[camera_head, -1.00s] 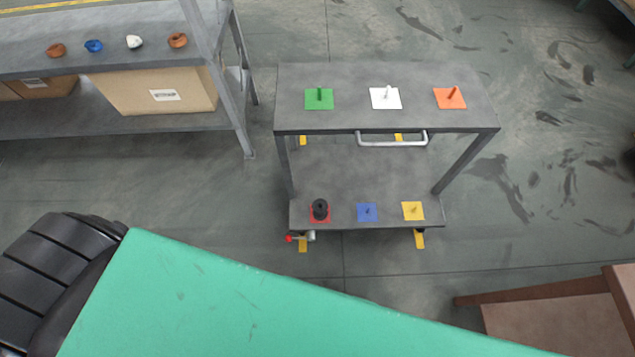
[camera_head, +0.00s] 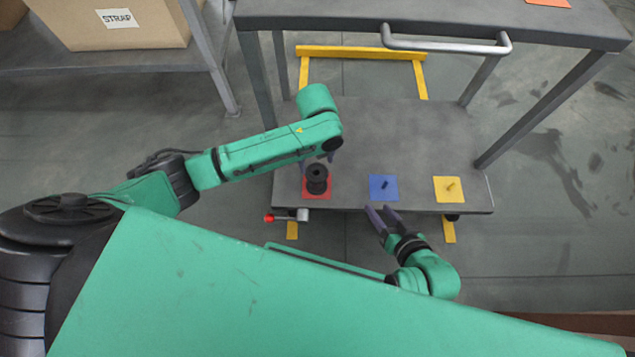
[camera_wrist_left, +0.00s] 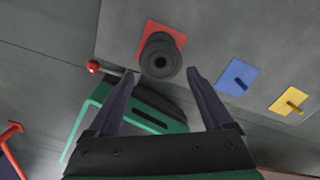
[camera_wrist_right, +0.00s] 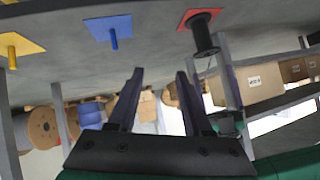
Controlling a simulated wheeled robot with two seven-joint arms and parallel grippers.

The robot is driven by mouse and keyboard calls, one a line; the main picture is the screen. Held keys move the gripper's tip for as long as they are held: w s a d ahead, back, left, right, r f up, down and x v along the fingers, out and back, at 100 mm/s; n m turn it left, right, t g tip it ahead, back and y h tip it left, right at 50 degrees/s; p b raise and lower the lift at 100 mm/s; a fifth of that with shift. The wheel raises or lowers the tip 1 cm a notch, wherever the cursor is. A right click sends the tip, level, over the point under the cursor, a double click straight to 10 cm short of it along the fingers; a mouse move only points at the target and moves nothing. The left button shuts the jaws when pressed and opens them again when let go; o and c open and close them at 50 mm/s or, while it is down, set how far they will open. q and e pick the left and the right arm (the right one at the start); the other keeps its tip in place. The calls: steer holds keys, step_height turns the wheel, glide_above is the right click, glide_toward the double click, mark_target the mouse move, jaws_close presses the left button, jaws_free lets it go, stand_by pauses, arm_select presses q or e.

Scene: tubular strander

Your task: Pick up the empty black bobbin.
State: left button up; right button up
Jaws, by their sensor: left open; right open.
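The black bobbin (camera_head: 317,177) stands upright on the red square (camera_head: 308,193) on the cart's lower shelf. In the left wrist view the bobbin (camera_wrist_left: 160,56) lies between and beyond the open fingers (camera_wrist_left: 158,82), with no contact visible. My right gripper (camera_head: 382,211) is open and empty at the shelf's front edge, below the blue square. In the right wrist view the bobbin (camera_wrist_right: 203,38) is above and right of the open fingers (camera_wrist_right: 160,75).
The blue square (camera_head: 383,188) and yellow square (camera_head: 449,190) have bare pegs. The cart's upper shelf (camera_head: 300,12) and handle (camera_head: 445,45) overhang the back. A red-ended lever (camera_head: 285,216) sits at the front left. A rack with a box (camera_head: 115,22) stands left.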

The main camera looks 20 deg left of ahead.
mark_target(317, 170)
arm_select(q)
step_height(317, 170, down, 5)
steer(key=shift+r+b, duration=0.15)
steer(key=shift+b, duration=0.7)
step_height(317, 170, down, 6)
steer(key=b, duration=0.2)
steer(key=shift+r+b, duration=0.1)
steer(key=shift+b, duration=0.3)
steer(key=shift+r, duration=0.1)
arm_select(e)
steer(key=f, duration=0.1)
steer(key=a+f+t, duration=0.1)
steer(key=f, duration=0.1)
steer(key=f+m+t, duration=0.1)
steer(key=f, duration=0.1)
steer(key=shift+s+a+y, duration=0.1)
steer(key=shift+a+y, duration=0.2)
steer(key=shift+y, duration=0.1)
arm_select(q)
steer(key=shift+c, duration=1)
jaws_close()
